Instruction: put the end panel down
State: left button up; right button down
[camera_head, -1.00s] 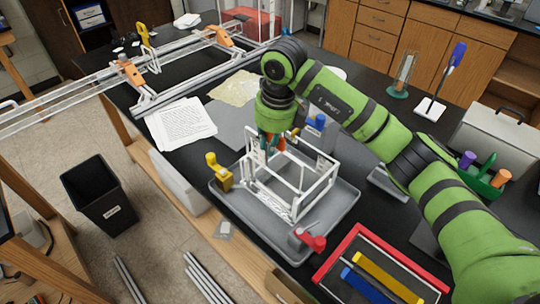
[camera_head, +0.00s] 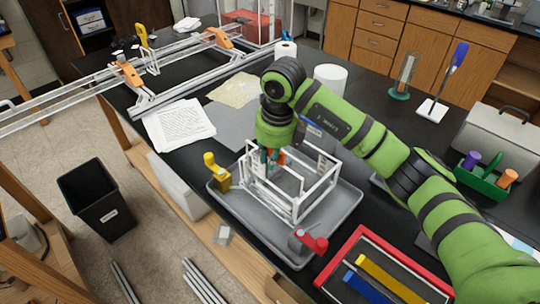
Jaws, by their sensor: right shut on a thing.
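A white open extrusion frame (camera_head: 298,210) stands in a grey tray (camera_head: 340,222). My right gripper (camera_head: 270,161) points down at the far left side of the frame, among its upper bars. It is shut on a white part there, which I take to be the end panel. The fingers and frame bars overlap, so the panel's outline and whether its lower edge touches the tray cannot be told. My left gripper is not in view.
A yellow clamp (camera_head: 222,178) stands at the tray's left and a red clamp (camera_head: 312,242) at its front. A red-rimmed tray (camera_head: 336,262) holds blue and yellow bars. Papers (camera_head: 178,124) lie left, a green caddy (camera_head: 485,180) right. A long rail assembly (camera_head: 190,88) lies behind.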

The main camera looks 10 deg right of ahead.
jog(key=c, duration=1.2)
grip_release()
jog(key=shift+c, duration=0.2)
jog(key=shift+r, duration=0.15)
jog(key=shift+r+p, duration=0.2)
jog(key=shift+p, duration=0.2)
jog(key=shift+r+p, duration=0.45)
jog(key=r+b, duration=0.1)
jog(key=r, duration=0.2)
jog(key=r+b, duration=0.1)
jog(key=shift+s+d+r+b, duration=0.2)
jog(key=shift+s+r+b, duration=0.1)
jog(key=shift+r+b, duration=0.1)
jog(key=r, duration=0.6)
jog(key=shift+s+d+b, duration=0.2)
jog(key=shift+s+b, duration=0.1)
jog(key=shift+s, duration=0.1)
jog(key=shift+s+r, duration=0.1)
jog(key=shift+r, duration=0.3)
